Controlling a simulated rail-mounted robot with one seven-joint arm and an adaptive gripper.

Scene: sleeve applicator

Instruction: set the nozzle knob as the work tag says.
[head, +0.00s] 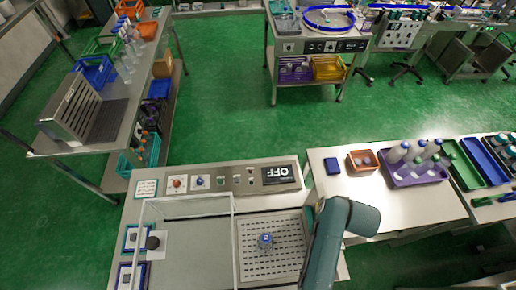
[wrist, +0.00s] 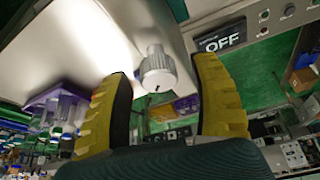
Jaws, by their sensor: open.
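A silver ribbed knob (wrist: 157,72) with a small dark mark shows in the wrist view, beyond and between my two yellow-and-black fingers. My gripper (wrist: 166,105) is open, with a gap visible on each side of the knob. Whether it is the nozzle knob I cannot tell for sure. In the head view my arm covers the right end of the machine, and my fingers are hidden. A white card with small print (head: 146,188) stands at the left of the machine's panel; its print is too small to read, and I cannot tell whether it is the work tag.
The panel has a red button (head: 177,182) and a display (head: 278,175) reading OFF. A blue-topped bottle (head: 265,241) stands on the perforated plate (head: 284,228), beside a clear-walled enclosure (head: 235,238). The right bench holds a purple crate (head: 402,180) of bottles and an orange bin (head: 362,168).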

